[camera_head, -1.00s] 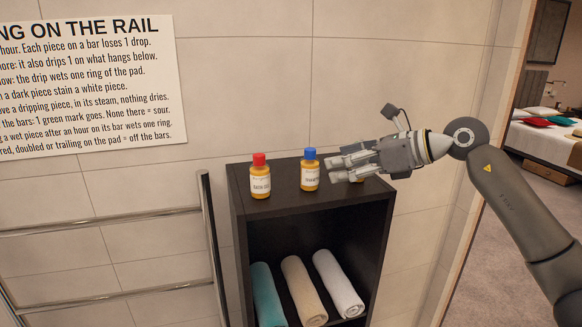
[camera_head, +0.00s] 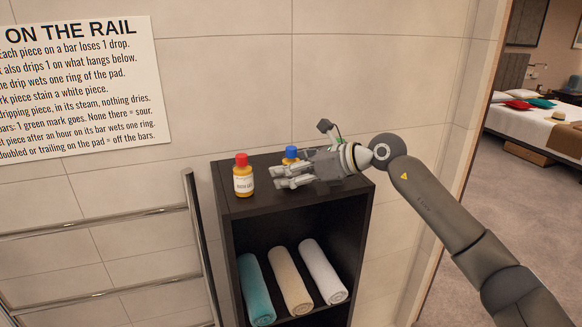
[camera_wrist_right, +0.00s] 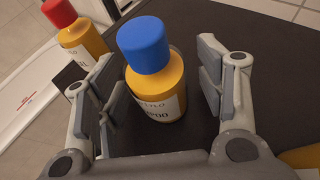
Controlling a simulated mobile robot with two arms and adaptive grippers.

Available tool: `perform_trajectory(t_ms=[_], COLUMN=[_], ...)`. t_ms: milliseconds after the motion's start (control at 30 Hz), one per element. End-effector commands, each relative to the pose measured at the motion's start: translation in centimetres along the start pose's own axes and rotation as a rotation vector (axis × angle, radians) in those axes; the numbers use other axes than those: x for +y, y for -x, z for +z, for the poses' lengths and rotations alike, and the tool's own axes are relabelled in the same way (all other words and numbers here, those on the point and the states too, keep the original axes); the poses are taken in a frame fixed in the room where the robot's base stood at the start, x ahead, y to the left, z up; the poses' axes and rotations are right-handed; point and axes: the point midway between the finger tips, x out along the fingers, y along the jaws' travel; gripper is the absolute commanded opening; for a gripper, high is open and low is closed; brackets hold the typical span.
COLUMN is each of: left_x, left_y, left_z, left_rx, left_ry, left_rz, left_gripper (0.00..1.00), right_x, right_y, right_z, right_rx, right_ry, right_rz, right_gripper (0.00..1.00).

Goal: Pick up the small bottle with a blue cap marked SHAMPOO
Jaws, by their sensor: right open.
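The small yellow bottle with a blue cap (camera_head: 291,153) stands upright on top of the dark shelf unit, mostly hidden behind my right gripper in the head view. In the right wrist view this bottle (camera_wrist_right: 168,85) stands between the two open fingers, with a gap on each side. Its white label is only partly readable there. My right gripper (camera_head: 279,177) is open, its fingers reaching left around the bottle; it also shows in the right wrist view (camera_wrist_right: 160,88). My left gripper is not in view.
A red-capped yellow bottle (camera_head: 243,180) stands just left of my right fingertips; it also shows in the right wrist view (camera_wrist_right: 85,42). A yellow thing (camera_wrist_right: 302,157) shows at the lower right there. The dark shelf unit (camera_head: 300,227) holds rolled towels. A towel rail (camera_head: 200,240) stands left.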

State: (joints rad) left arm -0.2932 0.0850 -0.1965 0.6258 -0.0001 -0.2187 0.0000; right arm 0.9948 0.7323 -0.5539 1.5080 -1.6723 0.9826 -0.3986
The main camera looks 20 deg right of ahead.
Motion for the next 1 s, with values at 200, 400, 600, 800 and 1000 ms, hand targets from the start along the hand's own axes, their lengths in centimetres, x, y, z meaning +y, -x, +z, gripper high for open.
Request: perform_trajectory(t_ms=[200, 400, 600, 800, 1000], left_x=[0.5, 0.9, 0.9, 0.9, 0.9], left_y=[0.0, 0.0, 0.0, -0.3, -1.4], left_z=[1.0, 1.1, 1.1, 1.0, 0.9], left_rx=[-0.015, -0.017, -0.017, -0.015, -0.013], left_ry=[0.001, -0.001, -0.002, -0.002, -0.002], left_rz=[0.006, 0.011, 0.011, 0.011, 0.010], left_gripper=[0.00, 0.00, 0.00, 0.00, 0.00], right_x=[0.0, 0.0, 0.0, 0.0, 0.0], right_y=[0.1, 0.1, 0.1, 0.2, 0.8], right_z=[0.0, 0.0, 0.1, 0.4, 1.9], right_rx=[-0.001, -0.001, -0.002, -0.003, -0.005], right_ry=[0.000, 0.000, 0.000, 0.002, 0.004], right_rz=[0.000, 0.000, 0.000, -0.001, -0.002], right_gripper=[0.43, 0.17, 0.12, 0.12, 0.12])
